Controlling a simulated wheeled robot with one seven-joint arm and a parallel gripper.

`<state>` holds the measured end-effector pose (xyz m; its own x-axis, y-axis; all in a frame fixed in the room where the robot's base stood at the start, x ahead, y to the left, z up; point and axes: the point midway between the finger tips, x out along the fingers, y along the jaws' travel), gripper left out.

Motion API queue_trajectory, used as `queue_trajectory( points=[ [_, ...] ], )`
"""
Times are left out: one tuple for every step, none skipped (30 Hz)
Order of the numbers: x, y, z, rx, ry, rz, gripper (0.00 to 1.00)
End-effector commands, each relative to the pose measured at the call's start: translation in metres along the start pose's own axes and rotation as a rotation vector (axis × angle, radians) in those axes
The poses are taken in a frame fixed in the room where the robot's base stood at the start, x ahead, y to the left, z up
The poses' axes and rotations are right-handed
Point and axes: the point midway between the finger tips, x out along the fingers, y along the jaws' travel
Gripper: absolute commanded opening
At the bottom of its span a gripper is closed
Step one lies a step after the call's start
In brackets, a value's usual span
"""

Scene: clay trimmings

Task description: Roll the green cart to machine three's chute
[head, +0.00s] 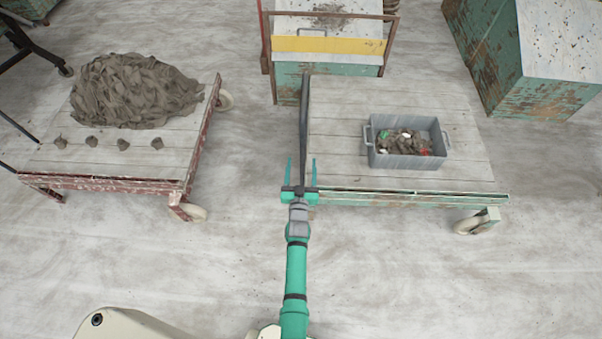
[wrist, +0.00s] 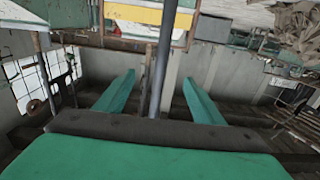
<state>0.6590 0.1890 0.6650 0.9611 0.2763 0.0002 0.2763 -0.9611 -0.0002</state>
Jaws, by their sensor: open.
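The green cart (head: 345,184) stands right of centre in the head view, with a worn plank deck, chipped green edge and a caster at its front right. A dark upright bar (head: 304,120) runs along its left side; it looks like the cart's handle. My gripper (head: 301,165) is open at the cart's front left corner. In the wrist view the dark bar (wrist: 162,60) passes between my two spread green fingers (wrist: 159,78), with space on both sides. Machines stand behind, one with a yellow band (head: 328,44); I can read no number and cannot tell which is machine three.
A grey bin (head: 405,161) of clay scraps with red, green and white bits sits on the green cart. A red cart (head: 100,183) at left bears a clay heap (head: 135,92) and several small lumps. A rusty green cabinet (head: 545,60) stands back right.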

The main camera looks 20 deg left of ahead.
Motion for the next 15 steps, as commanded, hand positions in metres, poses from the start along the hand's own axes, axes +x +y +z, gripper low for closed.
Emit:
queue_trajectory(
  points=[
    [0.007,0.000,0.000,-0.001,0.001,-0.001,0.62],
    [0.011,0.000,-0.001,0.000,0.001,-0.001,0.62],
    [0.017,0.000,-0.001,-0.001,0.002,-0.001,0.62],
    [0.020,0.000,-0.001,-0.001,0.000,-0.001,0.62],
    [0.024,-0.001,-0.001,0.000,0.001,-0.001,0.62],
    [0.029,-0.001,-0.001,-0.001,0.001,-0.002,0.62],
    [0.033,-0.001,0.000,0.000,0.000,-0.002,0.62],
    [0.037,-0.001,-0.001,-0.001,0.001,-0.001,0.62],
    [0.042,0.000,-0.001,-0.001,0.001,-0.001,0.62],
    [0.045,0.000,0.000,0.000,0.000,-0.001,0.62],
    [0.048,0.000,0.000,0.000,0.000,-0.001,0.62],
    [0.052,0.000,-0.001,-0.001,0.000,-0.001,0.62],
    [0.054,0.000,0.000,-0.002,0.000,-0.001,0.62],
    [0.057,-0.001,0.000,-0.001,0.000,-0.001,0.62],
    [0.060,-0.001,0.000,-0.001,0.000,-0.001,0.62]
  ],
)
